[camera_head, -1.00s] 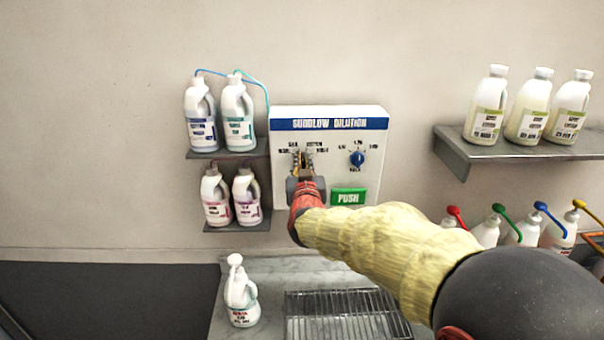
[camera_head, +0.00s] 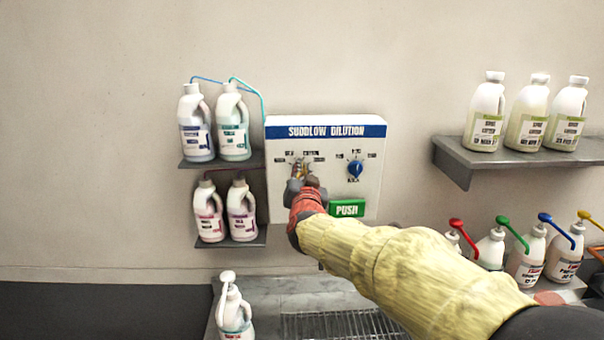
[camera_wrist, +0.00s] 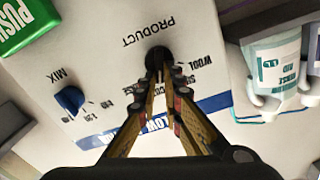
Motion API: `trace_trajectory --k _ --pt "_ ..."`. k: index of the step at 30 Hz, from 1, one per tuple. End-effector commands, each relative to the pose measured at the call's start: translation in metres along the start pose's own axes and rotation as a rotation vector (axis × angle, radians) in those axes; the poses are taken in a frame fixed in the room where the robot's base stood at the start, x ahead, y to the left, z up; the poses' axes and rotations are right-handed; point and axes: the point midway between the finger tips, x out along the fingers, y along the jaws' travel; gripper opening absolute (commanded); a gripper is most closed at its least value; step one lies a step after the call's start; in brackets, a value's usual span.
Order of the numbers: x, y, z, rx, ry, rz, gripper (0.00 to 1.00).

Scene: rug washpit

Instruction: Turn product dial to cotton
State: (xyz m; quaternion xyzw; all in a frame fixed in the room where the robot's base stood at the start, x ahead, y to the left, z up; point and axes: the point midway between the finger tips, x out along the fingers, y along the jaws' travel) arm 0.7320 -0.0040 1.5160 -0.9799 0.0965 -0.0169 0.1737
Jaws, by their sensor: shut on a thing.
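My gripper (camera_wrist: 159,76) is shut on the dial, one finger at each side. In the head view my gripper (camera_head: 299,170) covers the dial. Labels ring it, WOOL (camera_wrist: 205,60) among them; the fingers hide some, and I cannot read where the dial points. The blue mix dial (camera_head: 355,169) sits to the right, above the green PUSH button (camera_head: 347,208).
Bottles with tubes stand on two small shelves (camera_head: 222,162) left of the panel. A shelf (camera_head: 500,160) with white jugs is at the right. Pump bottles (camera_head: 528,255) stand at the lower right.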

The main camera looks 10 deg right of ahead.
Motion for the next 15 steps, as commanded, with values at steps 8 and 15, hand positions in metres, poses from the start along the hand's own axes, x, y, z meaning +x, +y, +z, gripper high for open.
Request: trace_trajectory --k 8,15 --pt "0.0 -0.0001 -0.0001 -0.001 0.0 0.0 0.13" --pt "0.0 -0.0001 -0.0001 -0.002 0.0 0.0 0.26"
